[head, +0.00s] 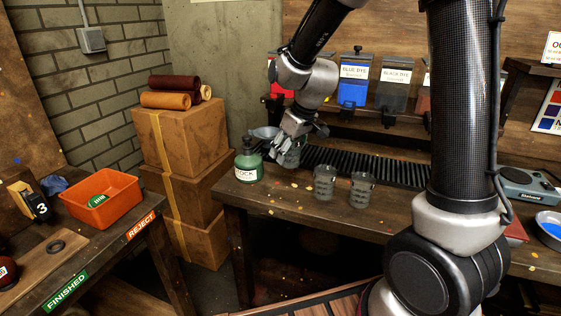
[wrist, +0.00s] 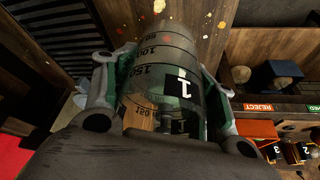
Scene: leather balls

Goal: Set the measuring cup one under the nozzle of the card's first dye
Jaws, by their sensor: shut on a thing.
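My gripper (head: 289,150) is shut on measuring cup one (wrist: 160,75), a clear grey cup with volume marks and a black "1" label. In the wrist view the cup lies between the two fingers of my gripper (wrist: 163,95). In the head view the gripper mostly hides it, beside the green bottle at the bench's left end. A red dispenser (head: 279,91), the blue dye dispenser (head: 353,91) and the black dye dispenser (head: 394,93) stand on the rear shelf. A card (head: 548,108) with colour patches is cut off at the right edge; its order is unreadable.
Two other cups (head: 325,182) (head: 362,190) stand on the bench front. The green bottle (head: 248,163) is close left of my gripper. A black ribbed strip (head: 370,168) runs behind the cups. An orange bin (head: 103,197) sits on the left table.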

